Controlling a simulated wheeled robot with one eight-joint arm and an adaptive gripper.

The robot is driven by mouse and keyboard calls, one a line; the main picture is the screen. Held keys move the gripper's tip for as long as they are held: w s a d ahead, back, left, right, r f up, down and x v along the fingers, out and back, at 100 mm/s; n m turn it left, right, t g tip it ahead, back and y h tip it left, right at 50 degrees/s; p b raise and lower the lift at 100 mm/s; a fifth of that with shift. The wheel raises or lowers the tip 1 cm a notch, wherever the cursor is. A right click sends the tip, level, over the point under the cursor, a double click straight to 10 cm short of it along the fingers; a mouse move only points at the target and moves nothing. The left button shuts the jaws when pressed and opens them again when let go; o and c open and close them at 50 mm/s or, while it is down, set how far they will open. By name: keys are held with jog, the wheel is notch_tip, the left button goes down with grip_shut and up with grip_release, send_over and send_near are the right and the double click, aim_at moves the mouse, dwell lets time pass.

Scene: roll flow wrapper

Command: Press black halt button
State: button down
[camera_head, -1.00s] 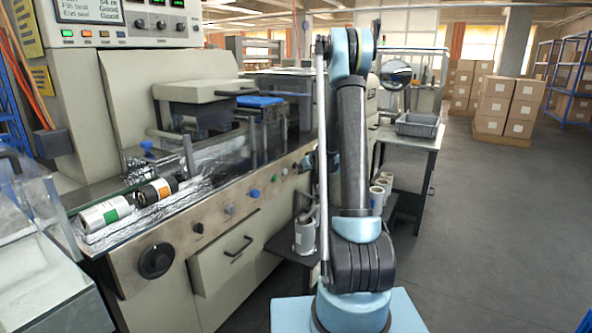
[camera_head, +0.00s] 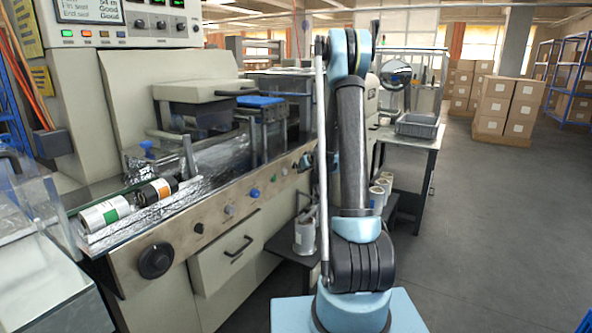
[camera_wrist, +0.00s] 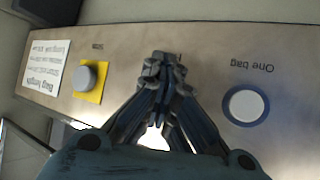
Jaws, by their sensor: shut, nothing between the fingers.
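In the wrist view, my gripper (camera_wrist: 165,68) is shut and empty, its fingertips over the metal control panel (camera_wrist: 215,60). To its right is a round blue-rimmed pale button (camera_wrist: 246,105) marked "One bag". To its left is a grey round control (camera_wrist: 88,78) on a yellow plate. The fingers hide the panel between these two; I cannot tell whether a black button is behind them or whether they touch anything. In the head view, a small black control (camera_head: 198,228) and a blue button (camera_head: 254,193) show on the panel. My arm largely hides my gripper there.
A white "Bag length" label (camera_wrist: 46,65) sits at the panel's left in the wrist view. In the head view, a drawer (camera_head: 228,255) and a black knob (camera_head: 156,260) are on the machine front. Open floor (camera_head: 480,220) lies to the right.

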jog(key=shift+d, duration=0.1)
jog(key=shift+s+d, duration=0.5)
jog(key=shift+d, duration=0.1)
jog(key=shift+d, duration=0.1)
jog(key=s+d, duration=0.1)
jog(key=d, duration=0.1)
jog(key=s+d, duration=0.1)
jog(key=s, duration=0.1)
jog(key=shift+d, duration=0.4)
dwell(0.6)
